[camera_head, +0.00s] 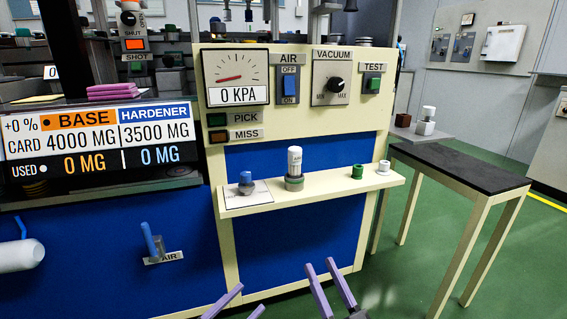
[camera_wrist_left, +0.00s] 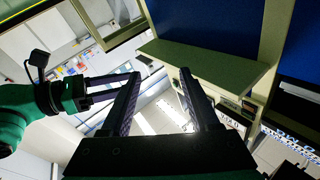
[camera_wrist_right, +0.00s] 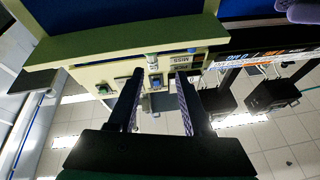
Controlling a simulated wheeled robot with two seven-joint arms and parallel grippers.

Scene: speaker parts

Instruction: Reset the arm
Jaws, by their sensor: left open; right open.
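My left gripper (camera_head: 251,297) shows at the bottom edge of the head view, left of centre, with its purple fingers apart and nothing between them. It also shows in the left wrist view (camera_wrist_left: 160,72), open and empty. My right gripper (camera_head: 319,263) is just to its right in the head view, in front of the blue panel below the shelf. It is open and empty too, as the right wrist view (camera_wrist_right: 159,72) shows. Both grippers are clear of the shelf parts. The rest of both arms is mostly hidden in the head view.
A dark-topped table (camera_head: 460,168) stands right; green floor (camera_head: 400,290) lies between.

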